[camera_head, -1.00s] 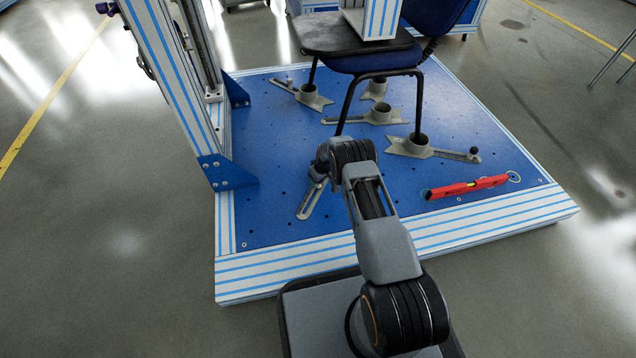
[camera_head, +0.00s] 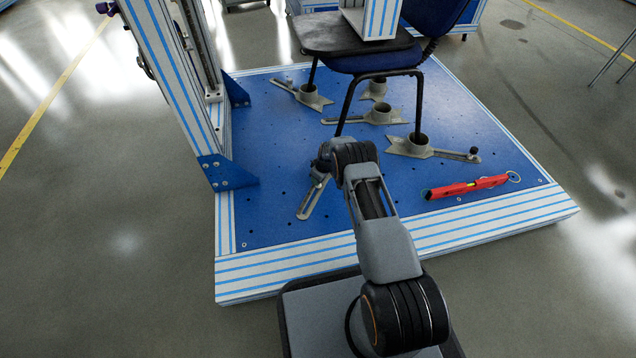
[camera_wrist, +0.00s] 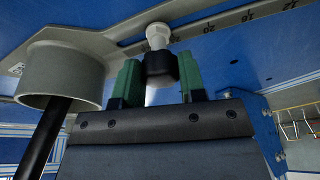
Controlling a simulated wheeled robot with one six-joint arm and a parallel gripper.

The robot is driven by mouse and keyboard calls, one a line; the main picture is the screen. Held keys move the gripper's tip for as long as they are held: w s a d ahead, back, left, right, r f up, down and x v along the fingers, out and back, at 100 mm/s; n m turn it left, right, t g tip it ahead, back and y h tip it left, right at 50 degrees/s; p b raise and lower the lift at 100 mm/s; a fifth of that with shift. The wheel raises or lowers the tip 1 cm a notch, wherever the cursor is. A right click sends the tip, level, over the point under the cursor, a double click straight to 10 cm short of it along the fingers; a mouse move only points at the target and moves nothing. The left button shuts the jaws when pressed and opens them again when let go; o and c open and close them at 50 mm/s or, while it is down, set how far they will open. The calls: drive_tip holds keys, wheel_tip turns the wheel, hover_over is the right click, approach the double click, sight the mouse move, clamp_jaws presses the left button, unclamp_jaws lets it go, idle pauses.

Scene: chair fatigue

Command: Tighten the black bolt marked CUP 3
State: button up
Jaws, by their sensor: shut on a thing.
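In the wrist view the black bolt head (camera_wrist: 160,67) sits between the two green fingertips of my gripper (camera_wrist: 160,80), which is shut on it. A pale collar (camera_wrist: 158,36) joins it to a slotted grey arm (camera_wrist: 205,26). The grey cup (camera_wrist: 62,72) of that fixture is at the left, with a black chair leg (camera_wrist: 45,140) in it. The mark CUP 3 cannot be read. In the head view my gripper is mostly hidden behind my wrist, above the slotted end of the near fixture (camera_head: 311,202).
A blue base plate (camera_head: 270,215) carries several other grey cup fixtures (camera_head: 380,114). The right one has a black bolt (camera_head: 474,151). A red level (camera_head: 468,187) lies at the front right. The chair (camera_head: 360,62) and a striped column (camera_head: 165,60) stand behind and left.

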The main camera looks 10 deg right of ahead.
drive_tip(key=shift+m+h, duration=0.4)
drive_tip(key=shift+m, duration=1.6)
drive_tip(key=shift+c, duration=0.2)
drive_tip(key=shift+a+m+t+h, duration=0.1)
drive_tip(key=shift+m+t+h, duration=0.3)
drive_tip(key=shift+m, duration=1.6)
drive_tip(key=o, duration=0.9)
